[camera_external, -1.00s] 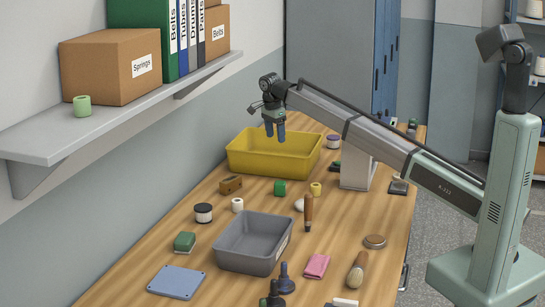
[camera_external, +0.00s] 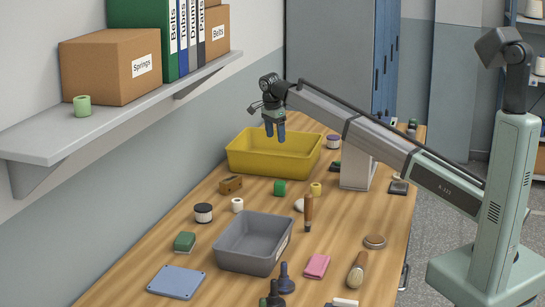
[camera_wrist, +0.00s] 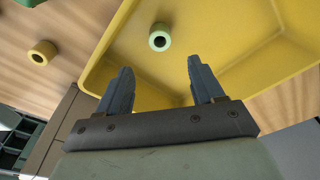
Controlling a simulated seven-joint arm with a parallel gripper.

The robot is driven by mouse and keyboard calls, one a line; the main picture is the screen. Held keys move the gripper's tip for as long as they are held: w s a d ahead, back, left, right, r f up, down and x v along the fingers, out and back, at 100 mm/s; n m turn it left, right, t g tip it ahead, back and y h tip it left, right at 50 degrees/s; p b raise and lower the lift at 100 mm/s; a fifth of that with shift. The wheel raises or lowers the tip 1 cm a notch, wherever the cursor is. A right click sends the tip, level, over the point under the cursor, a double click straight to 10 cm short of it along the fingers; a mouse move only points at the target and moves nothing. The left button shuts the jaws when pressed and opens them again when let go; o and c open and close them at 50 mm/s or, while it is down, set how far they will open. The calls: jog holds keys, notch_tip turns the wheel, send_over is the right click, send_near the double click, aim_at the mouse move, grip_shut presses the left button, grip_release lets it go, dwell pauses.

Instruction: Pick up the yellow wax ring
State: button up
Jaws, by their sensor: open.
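The yellow wax ring (camera_external: 316,189) is a small short hollow cylinder on the wooden table, in front of the yellow tray (camera_external: 262,166). In the wrist view a yellow ring (camera_wrist: 43,52) lies at upper left, outside the tray wall.
A green spool (camera_external: 279,187) stands left of the yellow ring, and a white round thing (camera_external: 299,205) lies just in front. A wooden-handled tool (camera_external: 308,212) and a grey bin (camera_external: 249,236) are nearer. Another green ring (camera_external: 82,106) sits on the wall shelf.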

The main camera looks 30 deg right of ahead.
jog(key=shift+o, duration=0.5)
jog(key=shift+a, duration=0.1)
notch_tip(320, 180, up, 2)
jog(key=n+t+y, duration=0.1)
jog(key=n+t, duration=0.1)
jog(key=n, duration=0.1)
send_over(316, 185)
jog(key=s, duration=0.1)
jog(key=s+d+f+n+t+y, duration=0.1)
jog(key=s+d+f+n, duration=0.1)
jog(key=s+n, duration=0.45)
jog(key=w+f+n, duration=0.1)
jog(key=f+n, duration=0.1)
jog(key=n, duration=0.1)
jog(key=w+a+f+n, duration=0.1)
jog(key=w+f+n, duration=0.1)
jog(key=f+n, duration=0.1)
jog(key=w+f+n+t+y, duration=0.1)
jog(key=f+n, duration=0.1)
jog(key=n, duration=0.3)
jog(key=shift+w+a+f, duration=0.25)
jog(key=shift+w+f, duration=0.05)
jog(key=shift+w, duration=0.05)
jog(key=shift+a+x, duration=0.1)
jog(key=shift+x, duration=1.25)
jog(key=shift+a+x, duration=0.15)
jog(key=shift+x, duration=1.2)
jog(key=shift+r, duration=0.1)
